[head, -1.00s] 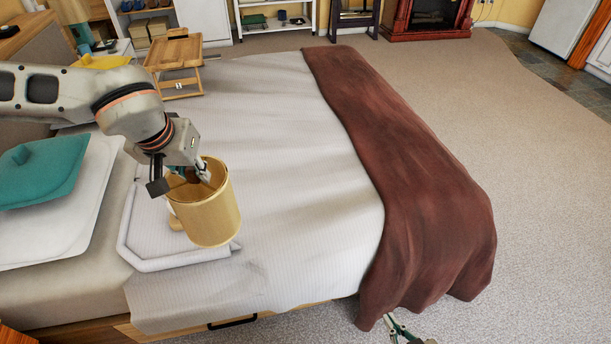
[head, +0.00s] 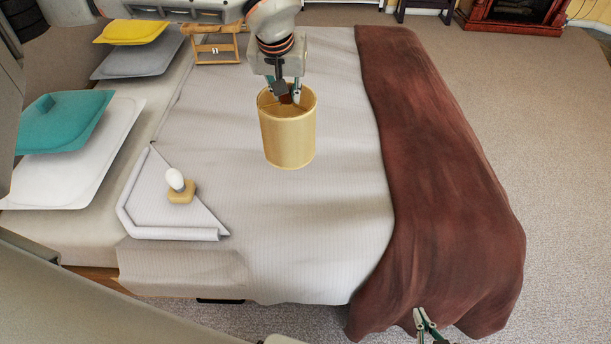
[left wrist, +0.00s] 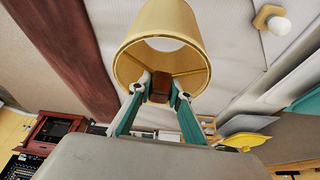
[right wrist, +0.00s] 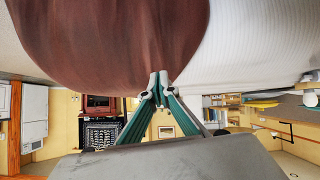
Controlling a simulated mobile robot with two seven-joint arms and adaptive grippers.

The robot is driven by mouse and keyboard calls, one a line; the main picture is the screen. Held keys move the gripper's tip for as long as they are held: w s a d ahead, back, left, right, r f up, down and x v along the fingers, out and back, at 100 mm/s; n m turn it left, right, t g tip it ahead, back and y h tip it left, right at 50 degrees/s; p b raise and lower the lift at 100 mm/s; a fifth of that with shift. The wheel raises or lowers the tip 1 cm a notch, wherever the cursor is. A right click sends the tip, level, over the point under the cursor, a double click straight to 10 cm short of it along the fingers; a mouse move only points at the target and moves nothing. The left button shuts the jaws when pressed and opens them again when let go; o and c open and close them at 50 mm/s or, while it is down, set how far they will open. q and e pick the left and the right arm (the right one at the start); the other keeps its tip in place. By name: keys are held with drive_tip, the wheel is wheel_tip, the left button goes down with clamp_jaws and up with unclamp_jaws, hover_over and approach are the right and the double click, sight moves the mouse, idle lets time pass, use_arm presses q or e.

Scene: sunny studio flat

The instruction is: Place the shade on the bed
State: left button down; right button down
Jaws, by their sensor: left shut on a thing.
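The shade (head: 288,138), a gold-tan open cylinder, is upright over the middle of the bed (head: 340,225). My left gripper (head: 289,98) is shut on the shade at its upper opening. The left wrist view also shows the shade (left wrist: 135,62) with the fingertips (left wrist: 160,90) closed inside its near rim. I cannot tell whether its lower edge touches the white cover. My right gripper (head: 424,322) is low at the bed's near right corner, beside the brown throw. In the right wrist view its fingertips (right wrist: 160,88) are together and empty.
A lamp base with a white bulb (head: 177,183) stands on the folded corner of the cover. Teal (head: 65,120) and yellow (head: 130,32) pillows lie at the left. A wooden tray stand (head: 215,48) is behind. The brown throw (head: 425,150) covers the right end. The cover around the shade is clear.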

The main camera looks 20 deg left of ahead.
use_arm(q)
drive_tip(key=w+d+n, duration=0.1)
drive_tip(key=w+d, duration=0.3)
drive_tip(key=w, duration=0.1)
wheel_tip(320, 180, down, 20)
drive_tip(key=b, duration=0.3)
drive_tip(key=shift+w+d+y, duration=0.3)
drive_tip(key=shift+w+d, duration=0.05)
drive_tip(key=shift+w, duration=0.1)
drive_tip(key=c, duration=1.9)
unclamp_jaws()
drive_tip(key=shift+f, duration=0.1)
